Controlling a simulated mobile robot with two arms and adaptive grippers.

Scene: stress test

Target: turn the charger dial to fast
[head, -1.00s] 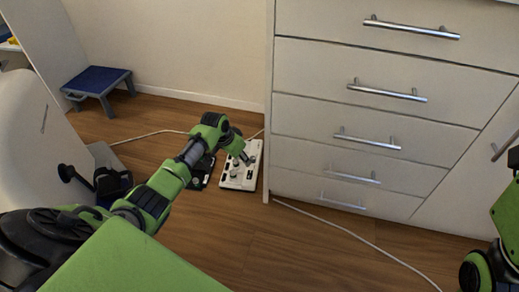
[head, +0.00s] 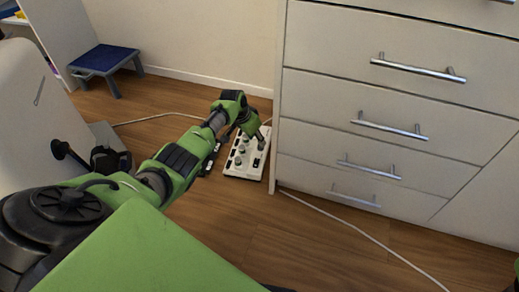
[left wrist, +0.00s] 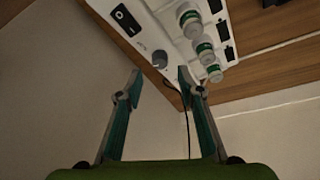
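The white charger (head: 244,168) lies on the floor beside the drawer cabinet. In the left wrist view the charger (left wrist: 148,38) fills the upper part. Its grey round dial (left wrist: 159,58) sits near one end, beside a black rocker switch (left wrist: 127,20). I cannot read the dial's setting. My left gripper (head: 261,140) is over the charger's far end. In the left wrist view my left gripper (left wrist: 158,82) is open, its two fingers apart, with the dial just beyond the gap between the tips. My right gripper is not in view.
Several green-and-white cells (left wrist: 205,48) stand in the charger near the dial. The drawer cabinet (head: 330,170) rises close on the right. A white cable (head: 350,225) crosses the floor. A blue step stool (head: 104,58) stands at the back left.

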